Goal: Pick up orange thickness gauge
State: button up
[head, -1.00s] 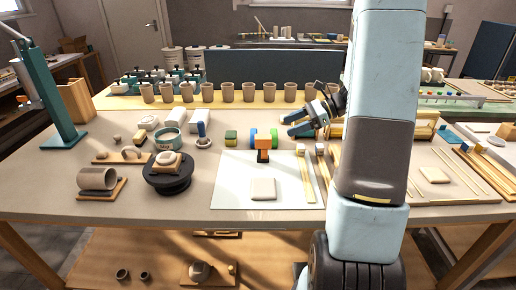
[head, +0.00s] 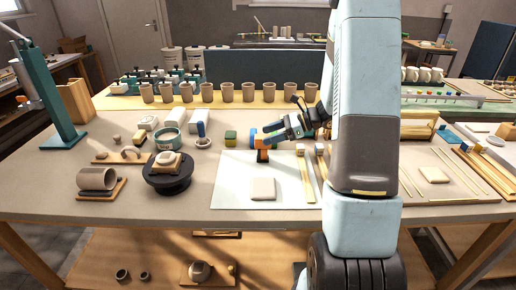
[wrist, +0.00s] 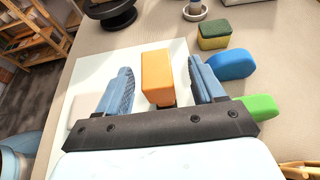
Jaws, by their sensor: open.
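The orange thickness gauge (head: 263,142) stands upright near the back edge of the white board, with a dark lower part beneath its orange block. In the wrist view the orange block (wrist: 157,76) shows between the two blue fingers of my gripper (wrist: 165,88). The fingers are apart, with a visible gap on each side of the block. In the head view my gripper (head: 272,138) is at the gauge from the right, and its fingers overlap the gauge there. The gauge's lower part is mostly hidden in the wrist view.
A blue rounded piece (wrist: 231,65) and a green piece (wrist: 262,107) lie close beside my right finger. A pale square slab (head: 263,188) lies on the white board (head: 232,180). A row of cups (head: 227,92) stands behind.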

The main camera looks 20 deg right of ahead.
aim_at(264, 136)
jog(key=x, duration=0.5)
jog(key=shift+c, duration=0.2)
jog(key=c, duration=1)
jog(key=shift+c, duration=0.2)
